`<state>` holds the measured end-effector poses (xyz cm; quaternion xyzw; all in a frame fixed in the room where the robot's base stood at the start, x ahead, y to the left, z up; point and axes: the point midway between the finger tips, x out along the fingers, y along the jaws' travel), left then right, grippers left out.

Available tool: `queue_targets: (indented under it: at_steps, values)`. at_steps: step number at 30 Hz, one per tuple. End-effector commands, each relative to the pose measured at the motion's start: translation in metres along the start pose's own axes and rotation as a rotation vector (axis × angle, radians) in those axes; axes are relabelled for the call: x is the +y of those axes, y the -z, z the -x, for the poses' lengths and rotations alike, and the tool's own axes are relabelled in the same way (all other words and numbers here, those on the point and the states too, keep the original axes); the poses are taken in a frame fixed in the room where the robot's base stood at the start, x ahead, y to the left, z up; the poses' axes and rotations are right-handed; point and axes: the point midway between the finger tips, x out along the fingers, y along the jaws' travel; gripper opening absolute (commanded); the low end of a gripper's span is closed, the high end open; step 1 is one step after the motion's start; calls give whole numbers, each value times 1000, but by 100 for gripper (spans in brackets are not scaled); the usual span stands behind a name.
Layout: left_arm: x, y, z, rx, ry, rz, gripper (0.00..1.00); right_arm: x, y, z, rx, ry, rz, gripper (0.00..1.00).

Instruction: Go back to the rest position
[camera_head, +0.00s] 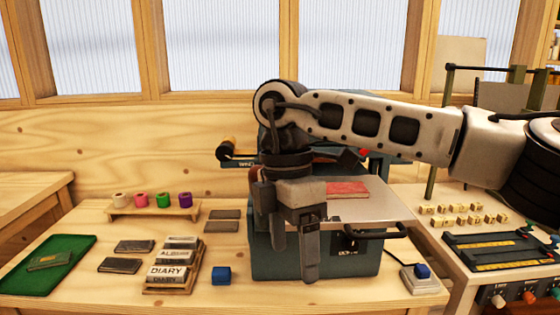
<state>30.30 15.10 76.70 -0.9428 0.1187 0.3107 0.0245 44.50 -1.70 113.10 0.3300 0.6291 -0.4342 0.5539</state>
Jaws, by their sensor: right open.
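My right arm comes in from the right, and my right gripper (294,258) points down in front of the left part of the teal machine (340,264). Its two fingers are apart with nothing visible between them. The machine's pale flat bed (385,209) carries a red cover or book (347,189). The foil rolls, white (119,200), pink (141,199), green (163,199) and purple (185,200), stand in a row on a small wooden rack (152,213). The gripper and arm hide part of the machine. My left gripper does not show.
A type holder with a DIARY block (167,273), a blue cube (221,275) and dark slabs (134,246) lie on the wooden table. A green tray (75,247) is at the left. A blue button box (423,277) is at the right. Letter blocks (462,214) lie on the right-hand bench.

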Motion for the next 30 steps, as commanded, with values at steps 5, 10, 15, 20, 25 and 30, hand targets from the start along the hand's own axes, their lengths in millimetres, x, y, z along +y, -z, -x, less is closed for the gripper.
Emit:
queue_targets:
  at_steps: [5,10,15,20,25,30]
  values:
    - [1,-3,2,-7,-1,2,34,-6,67,-45,325,43,261,76]
    - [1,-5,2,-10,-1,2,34,-30,159,-61,900,-15,534,76]
    - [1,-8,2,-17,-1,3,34,-38,204,-28,1516,-269,560,76]
    - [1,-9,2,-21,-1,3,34,-14,181,-4,1923,-633,279,76]
    - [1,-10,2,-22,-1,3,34,26,107,-36,2029,-1018,-277,76]
    - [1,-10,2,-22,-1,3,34,36,25,-134,1786,-1221,-869,76]
